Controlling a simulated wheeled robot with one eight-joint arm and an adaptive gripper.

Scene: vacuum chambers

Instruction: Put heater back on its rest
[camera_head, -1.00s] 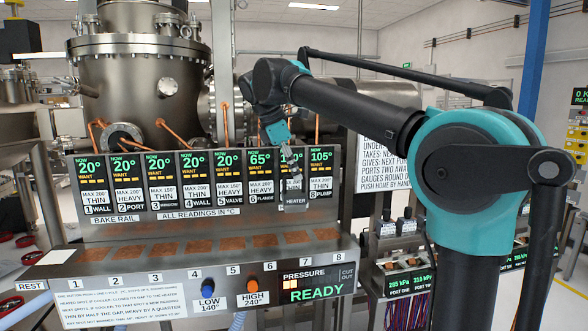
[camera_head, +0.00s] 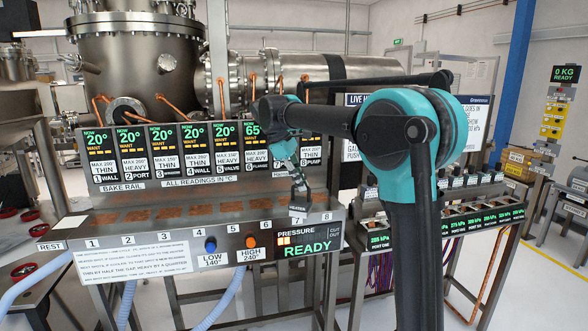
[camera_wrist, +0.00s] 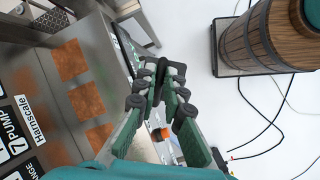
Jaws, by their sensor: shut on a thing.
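The heater (camera_head: 298,211) is a small grey block with a HEATER label, hanging under my gripper above the right end of the bench. My gripper (camera_head: 297,186) points down and is shut on its upper part. In the wrist view the fingers (camera_wrist: 160,85) are close together; the heater is hard to make out there. The REST label (camera_head: 50,246) is on the far left front edge of the bench, with a pale flat pad (camera_head: 70,222) just behind it. The heater is far to the right of that pad.
A row of brown pads (camera_head: 138,214) numbered along the bench (camera_head: 190,226) lies between heater and rest. Behind stand the bake rail displays (camera_head: 163,153). Blue LOW (camera_head: 210,245) and orange HIGH (camera_head: 251,241) buttons are in front. A port rack (camera_head: 470,216) stands right.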

